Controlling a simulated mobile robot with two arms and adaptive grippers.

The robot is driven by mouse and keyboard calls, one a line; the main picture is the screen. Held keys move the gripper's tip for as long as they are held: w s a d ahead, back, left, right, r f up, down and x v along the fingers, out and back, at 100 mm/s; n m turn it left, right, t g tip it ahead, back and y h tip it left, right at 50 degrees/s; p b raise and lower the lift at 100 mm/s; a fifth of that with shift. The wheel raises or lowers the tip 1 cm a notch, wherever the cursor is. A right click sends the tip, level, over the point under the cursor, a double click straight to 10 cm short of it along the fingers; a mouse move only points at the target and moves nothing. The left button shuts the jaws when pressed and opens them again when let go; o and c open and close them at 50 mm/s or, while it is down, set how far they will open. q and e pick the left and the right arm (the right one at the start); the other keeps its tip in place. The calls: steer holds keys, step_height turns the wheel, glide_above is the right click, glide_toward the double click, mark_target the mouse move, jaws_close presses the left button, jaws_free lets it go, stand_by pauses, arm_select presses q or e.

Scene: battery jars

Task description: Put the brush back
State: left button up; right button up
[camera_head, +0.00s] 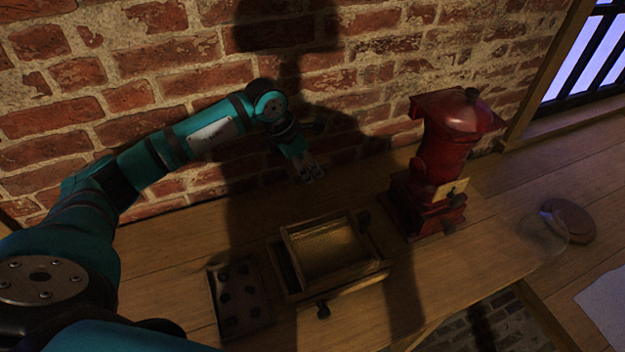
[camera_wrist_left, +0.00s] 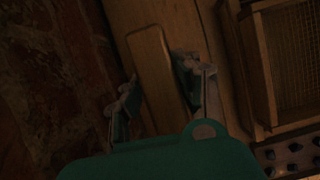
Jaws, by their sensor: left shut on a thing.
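My left gripper (camera_head: 308,172) is over the back of the wooden table, close to the brick wall. In the left wrist view its two fingers (camera_wrist_left: 160,95) are shut on the brush (camera_wrist_left: 152,65), a plain, long wooden piece lying between them. The brush's bristles do not show, and I cannot make out the brush in the dark head view. I cannot tell whether it touches the table. My right gripper is in neither view.
A wooden sieve box (camera_head: 378,266) stands in front of the left gripper, with a dark tray with several round holes (camera_head: 262,312) to its left. A red grinder (camera_head: 450,140) stands to the right. A brown round lid (camera_head: 570,219) and clear glass (camera_head: 542,238) are far right.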

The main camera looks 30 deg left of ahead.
arm_select(q)
steer(key=shift+s+f+p, duration=0.15)
steer(key=shift+s+f, duration=0.1)
steer(key=shift+f, duration=0.35)
steer(key=shift+s+f+p, duration=0.15)
steer(key=shift+s+f, duration=0.05)
steer(key=shift+f, duration=0.4)
steer(key=f, duration=0.2)
steer(key=f+p, duration=0.1)
steer(key=shift+w+f, duration=0.25)
steer(key=shift+f, duration=0.25)
steer(key=o, duration=0.7)
steer(key=shift+c, duration=0.2)
steer(key=o, duration=0.4)
steer(key=shift+o, duration=0.2)
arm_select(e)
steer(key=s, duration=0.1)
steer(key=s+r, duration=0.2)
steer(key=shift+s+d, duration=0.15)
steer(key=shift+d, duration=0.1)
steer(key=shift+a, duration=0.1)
